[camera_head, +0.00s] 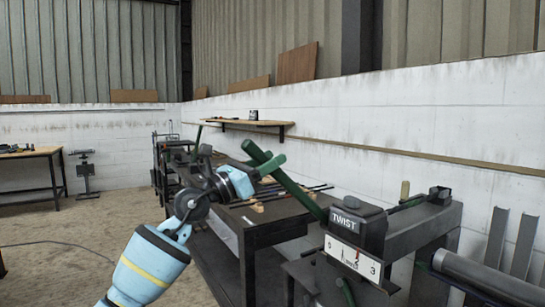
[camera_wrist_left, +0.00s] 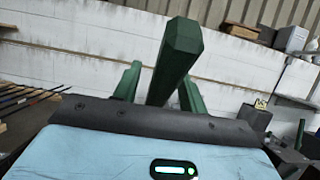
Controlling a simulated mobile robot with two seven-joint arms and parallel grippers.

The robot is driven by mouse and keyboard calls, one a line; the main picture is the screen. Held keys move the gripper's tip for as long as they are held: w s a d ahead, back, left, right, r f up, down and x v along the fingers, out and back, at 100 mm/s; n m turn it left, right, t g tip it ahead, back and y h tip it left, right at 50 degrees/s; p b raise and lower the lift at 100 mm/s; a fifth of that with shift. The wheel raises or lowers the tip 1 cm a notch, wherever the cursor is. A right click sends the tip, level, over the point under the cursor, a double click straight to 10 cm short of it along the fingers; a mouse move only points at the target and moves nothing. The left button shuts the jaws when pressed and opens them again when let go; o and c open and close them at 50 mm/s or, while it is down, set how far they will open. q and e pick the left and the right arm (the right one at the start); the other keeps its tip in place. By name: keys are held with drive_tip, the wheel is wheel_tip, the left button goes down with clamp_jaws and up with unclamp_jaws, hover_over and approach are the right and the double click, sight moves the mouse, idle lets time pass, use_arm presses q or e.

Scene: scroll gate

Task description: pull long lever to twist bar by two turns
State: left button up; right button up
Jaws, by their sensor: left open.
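The long green lever (camera_head: 300,196) slants up and left from the dark machine head marked TWIST (camera_head: 345,220). A white scale plate (camera_head: 352,258) with a small red mark and the figure 3 is on its front. My left gripper (camera_head: 270,165) is open, with its green fingers at the upper part of the lever. In the left wrist view the thick lever (camera_wrist_left: 174,60) stands between the two spread fingers of the gripper (camera_wrist_left: 160,85). I cannot tell whether they touch it. The twist bar itself is not clearly seen. My right gripper is out of view.
A dark workbench (camera_head: 262,237) with several thin rods stands left of the machine. A grey beam (camera_head: 485,277) lies at the lower right. A wall shelf (camera_head: 247,123) is behind. The concrete floor (camera_head: 60,232) at left is mostly clear.

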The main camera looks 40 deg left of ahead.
use_arm(q)
drive_tip(key=shift+w+d+r, duration=0.25)
drive_tip(key=shift+w+d, duration=0.05)
drive_tip(key=shift+w, duration=0.3)
drive_tip(key=shift+c, duration=0.4)
clamp_jaws()
